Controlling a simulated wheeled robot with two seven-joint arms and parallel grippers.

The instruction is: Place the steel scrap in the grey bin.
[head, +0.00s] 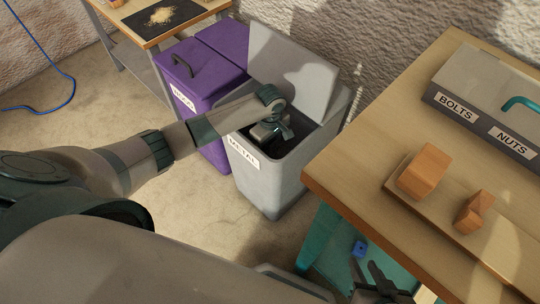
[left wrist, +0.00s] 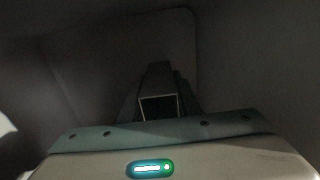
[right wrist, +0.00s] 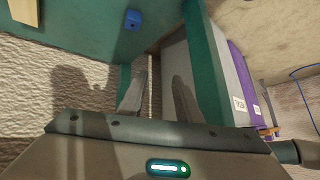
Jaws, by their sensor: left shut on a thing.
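The grey bin (head: 268,182) stands in the middle of the head view, labelled METAL, with its lid (head: 290,70) raised. My left gripper (head: 280,134) is over the bin's open mouth, pointing down into its dark inside. In the left wrist view it is shut on the steel scrap (left wrist: 158,106), a dark square hollow tube seen end-on, with the dim bin walls around it. The scrap is hard to make out in the head view. My right gripper (head: 384,284) is low beside the workbench; in the right wrist view its fingers (right wrist: 157,92) are apart with nothing between them.
A purple bin (head: 205,92) with a closed lid touches the grey bin's left. The workbench (head: 350,160) at right holds wooden blocks (head: 423,172) on a board and a BOLTS and NUTS box (head: 480,95). A small blue block (head: 359,248) lies below it.

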